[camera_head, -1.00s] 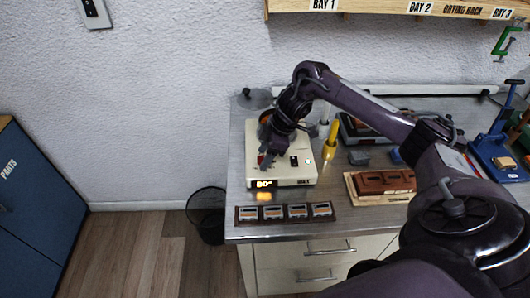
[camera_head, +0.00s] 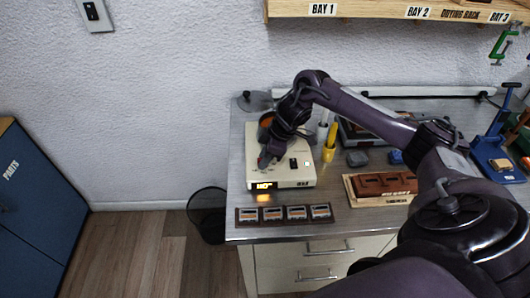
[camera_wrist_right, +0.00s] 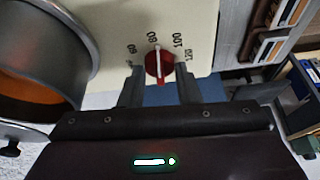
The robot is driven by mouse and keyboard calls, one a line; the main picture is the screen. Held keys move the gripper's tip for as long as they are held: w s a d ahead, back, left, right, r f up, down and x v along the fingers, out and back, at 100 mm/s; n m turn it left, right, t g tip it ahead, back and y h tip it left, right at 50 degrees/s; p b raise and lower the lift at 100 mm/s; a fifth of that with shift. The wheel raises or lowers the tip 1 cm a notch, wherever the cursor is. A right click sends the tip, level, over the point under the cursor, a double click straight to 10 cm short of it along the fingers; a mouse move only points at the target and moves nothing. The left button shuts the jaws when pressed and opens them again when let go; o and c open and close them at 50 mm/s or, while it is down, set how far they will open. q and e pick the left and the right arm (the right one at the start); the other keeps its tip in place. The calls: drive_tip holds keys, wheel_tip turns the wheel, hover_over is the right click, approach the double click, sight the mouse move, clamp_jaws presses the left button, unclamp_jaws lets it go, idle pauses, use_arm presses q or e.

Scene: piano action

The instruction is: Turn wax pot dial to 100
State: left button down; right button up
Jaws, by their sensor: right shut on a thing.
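The wax pot is a cream box (camera_head: 306,177) with a round metal pot (camera_head: 265,120) on its back left, at the left of the bench. The pot also shows in the right wrist view (camera_wrist_right: 75,38), with orange stuff inside. The red dial (camera_wrist_right: 152,67) has a white pointer line, which points between the 80 and 100 marks, nearer 80. My right gripper (camera_head: 268,161) is at the dial; in the right wrist view its fingers (camera_wrist_right: 158,88) are shut on the dial, one on each side. The lit front display (camera_head: 262,185) is too blurred to read surely. My left gripper is not in view.
A dark strip with several small framed pieces (camera_head: 284,221) lies in front of the pot. A yellow tool (camera_head: 330,145) stands just right of it. A brown mould on a wooden board (camera_head: 352,190) lies further right. A black wire bin (camera_head: 206,229) stands on the floor left of the bench.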

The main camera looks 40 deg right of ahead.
drive_tip(key=m+p, duration=0.1)
drive_tip(key=p, duration=0.1)
drive_tip(key=m+h+p, duration=0.1)
drive_tip(key=m+p, duration=0.1)
drive_tip(key=p, duration=0.1)
drive_tip(key=m+t+p, duration=0.1)
drive_tip(key=m+p, duration=0.1)
drive_tip(key=shift+s+a+r+h, duration=0.1)
drive_tip(key=shift+a+r+h, duration=0.1)
drive_tip(key=shift+r+h, duration=0.15)
drive_tip(key=shift+f+m+t+h+p, duration=0.25)
drive_tip(key=shift+m+t+h+p, duration=0.1)
drive_tip(key=shift+m+p, duration=1)
drive_tip(key=o, duration=1)
drive_tip(key=shift+c, duration=0.2)
drive_tip(key=v, duration=0.7)
drive_tip(key=shift+r+b, duration=0.35)
drive_tip(key=shift+b, duration=0.05)
